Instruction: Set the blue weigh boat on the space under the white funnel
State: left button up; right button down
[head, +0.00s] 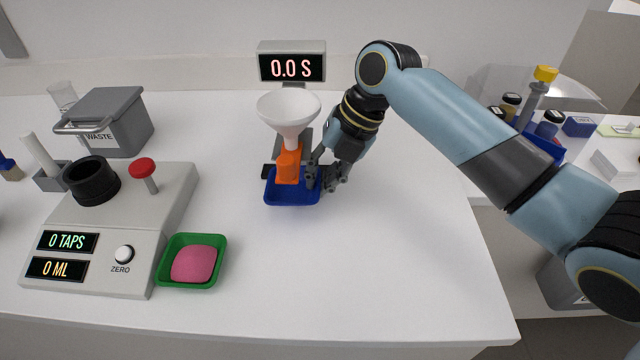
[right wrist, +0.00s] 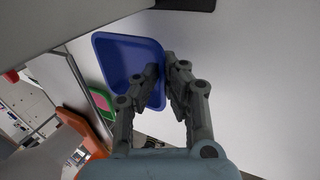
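The white funnel (head: 289,110) is held on a stand at the back middle, with an orange spout (head: 288,166) below it. The blue weigh boat (head: 290,198) is below the spout in the head view; whether it rests on the surface or hangs just above it I cannot tell. My right gripper (head: 327,181) is at the boat's right side. In the right wrist view its fingertips (right wrist: 162,66) close on one wall of the blue boat (right wrist: 125,55), one finger inside and one outside. The boat looks empty. My left gripper is out of view.
A timer display (head: 291,67) reads 0.0 S behind the funnel. A green weigh boat (head: 217,270) with pink powder stands front left, beside a grey tapping device (head: 110,262). A grey waste box (head: 128,112) is back left. The table's front right is clear.

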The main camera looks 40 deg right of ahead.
jog(key=shift+f, duration=1.4)
jog(key=c, duration=1.8)
grip_release()
jog(key=shift+o, duration=0.2)
jog(key=shift+d, duration=0.1)
jog(key=v, duration=1.2)
jog(key=shift+b, duration=0.4)
